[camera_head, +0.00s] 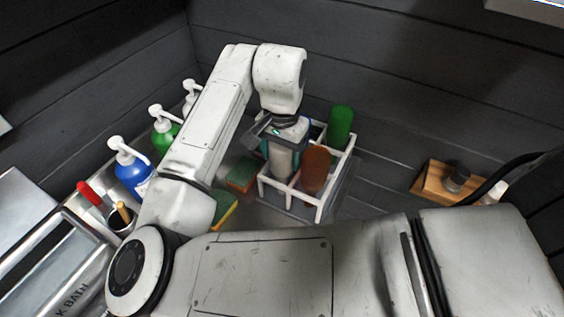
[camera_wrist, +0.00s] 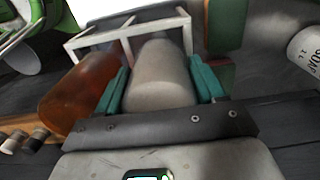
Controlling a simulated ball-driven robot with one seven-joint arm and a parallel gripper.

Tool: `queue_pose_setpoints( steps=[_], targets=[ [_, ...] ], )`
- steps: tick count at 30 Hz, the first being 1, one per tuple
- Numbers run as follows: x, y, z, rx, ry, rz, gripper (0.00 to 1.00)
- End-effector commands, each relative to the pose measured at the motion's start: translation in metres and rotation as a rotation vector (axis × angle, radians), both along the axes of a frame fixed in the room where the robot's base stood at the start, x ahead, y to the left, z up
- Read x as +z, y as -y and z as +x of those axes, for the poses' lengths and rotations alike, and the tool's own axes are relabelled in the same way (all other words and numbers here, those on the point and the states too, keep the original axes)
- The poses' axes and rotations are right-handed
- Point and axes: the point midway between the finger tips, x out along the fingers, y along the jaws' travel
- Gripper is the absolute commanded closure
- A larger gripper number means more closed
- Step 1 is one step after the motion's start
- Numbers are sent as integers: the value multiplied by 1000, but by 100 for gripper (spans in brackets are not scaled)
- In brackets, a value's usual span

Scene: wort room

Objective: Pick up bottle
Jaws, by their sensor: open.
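A white divided crate (camera_head: 294,198) holds a green bottle (camera_head: 340,125), a brown bottle (camera_head: 315,170) and a pale grey bottle (camera_head: 281,165). My gripper (camera_head: 276,142) is over the grey bottle from above. In the wrist view, the teal pads of my gripper (camera_wrist: 162,85) stand on either side of the grey bottle (camera_wrist: 160,72). The jaws are open, and I cannot tell whether a pad touches it. The brown bottle (camera_wrist: 78,95) is just left of the pads, and the crate rim (camera_wrist: 127,30) shows beyond. The grey bottle's top is hidden by my gripper.
Sponges (camera_head: 241,175) lie left of the crate. Pump bottles, including a blue one (camera_head: 132,172) and a green one (camera_head: 165,130), line the left wall. A cup with handled tools (camera_head: 122,222) stands nearer. A wooden block (camera_head: 437,183) is at the right. Dark plank walls enclose the corner.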

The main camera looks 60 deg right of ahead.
Motion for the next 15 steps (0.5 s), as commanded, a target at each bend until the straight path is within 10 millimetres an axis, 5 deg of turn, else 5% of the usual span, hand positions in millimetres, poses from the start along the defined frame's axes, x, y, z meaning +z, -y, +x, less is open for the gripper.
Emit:
queue_pose_setpoints(
  steps=[7, 15],
  targets=[
    [-2, 0, 0, 0, 0, 0, 32],
    [-1, 0, 0, 0, 0, 0, 58]
  ],
)
